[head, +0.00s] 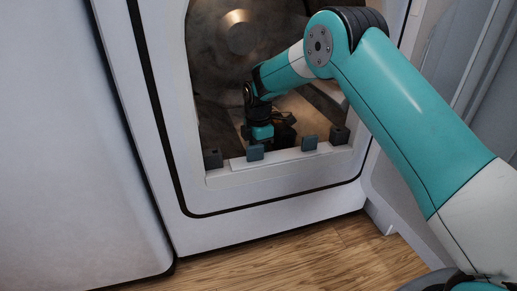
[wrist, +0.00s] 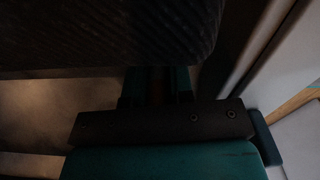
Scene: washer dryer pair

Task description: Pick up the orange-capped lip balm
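I cannot make out the orange-capped lip balm in either view. My gripper (head: 263,132) is inside the round-backed drum of the white machine, low and just behind the front lip of its opening. In the wrist view, my gripper (wrist: 157,86) shows two dark teal fingers past a black crossbar, close under a dark ribbed surface. A dim brownish strip shows between the fingers. It is too dark to tell whether they hold anything or how far apart they are.
The machine's opening has a white lip (head: 290,159) with several small dark and blue-grey blocks along it. A dark ribbed surface (wrist: 110,35) fills the top of the wrist view. A white appliance (head: 70,150) stands at left. Wooden floor (head: 290,262) lies in front.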

